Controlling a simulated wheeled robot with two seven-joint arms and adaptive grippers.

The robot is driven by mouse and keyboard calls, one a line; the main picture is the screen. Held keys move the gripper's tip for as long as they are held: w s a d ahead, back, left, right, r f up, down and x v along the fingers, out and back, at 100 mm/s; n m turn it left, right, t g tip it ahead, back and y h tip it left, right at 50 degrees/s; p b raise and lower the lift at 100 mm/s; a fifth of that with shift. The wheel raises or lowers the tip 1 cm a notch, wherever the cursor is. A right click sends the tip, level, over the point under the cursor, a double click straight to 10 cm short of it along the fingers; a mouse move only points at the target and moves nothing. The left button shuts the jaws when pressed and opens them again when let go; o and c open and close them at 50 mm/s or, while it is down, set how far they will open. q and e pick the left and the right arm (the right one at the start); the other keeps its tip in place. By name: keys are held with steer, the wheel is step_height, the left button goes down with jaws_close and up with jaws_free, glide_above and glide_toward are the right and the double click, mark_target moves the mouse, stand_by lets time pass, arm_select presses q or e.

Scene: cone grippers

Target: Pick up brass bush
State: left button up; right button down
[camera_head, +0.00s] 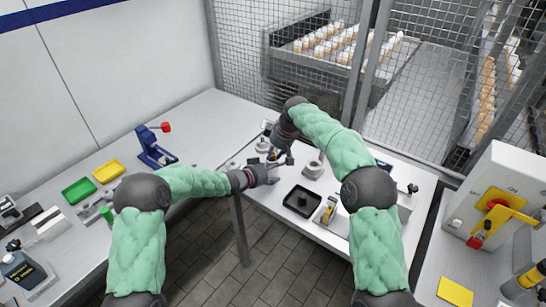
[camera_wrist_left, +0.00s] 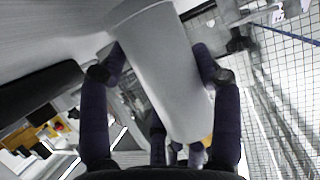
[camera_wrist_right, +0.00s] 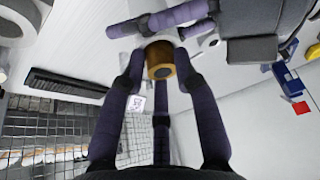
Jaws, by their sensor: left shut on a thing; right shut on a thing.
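The brass bush (camera_wrist_right: 160,60), a short golden ring with a dark centre, sits between the fingers of my right gripper (camera_wrist_right: 160,76) in the right wrist view. My right gripper is shut on it. In the left wrist view my left gripper (camera_wrist_left: 162,76) is shut on a long smooth grey part (camera_wrist_left: 165,70) that widens away from the palm. In the head view, my left gripper (camera_head: 277,165) and right gripper (camera_head: 273,150) are close together over the far bench, and the held things are too small to make out. Purple fingers of the other gripper show behind the bush.
A black tray (camera_head: 302,201) and a white ring-shaped part (camera_head: 313,170) stand on the bench near the grippers. Green (camera_head: 79,191) and yellow (camera_head: 109,171) bins and a blue stand (camera_head: 155,150) are on the left bench. A mesh fence (camera_head: 300,60) closes off the back.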

mark_target(274, 154)
arm_select(q)
steer(key=shift+s+d, duration=0.2)
steer(key=shift+d, duration=0.25)
arm_select(e)
steer(key=shift+s+a+f, duration=0.15)
steer(key=shift+a+f, duration=0.2)
steer(key=shift+f, duration=0.05)
arm_select(q)
steer(key=shift+a, duration=0.15)
arm_select(e)
step_height(274, 154, up, 9)
steer(key=shift+d+f, duration=0.1)
steer(key=shift+f, duration=0.1)
arm_select(q)
steer(key=shift+w+a+f, duration=0.1)
arm_select(e)
steer(key=shift+d+r, duration=0.15)
steer(key=shift+r, duration=0.75)
arm_select(q)
steer(key=o, duration=1.1)
steer(key=shift+o, duration=0.7)
steer(key=shift+a, duration=0.1)
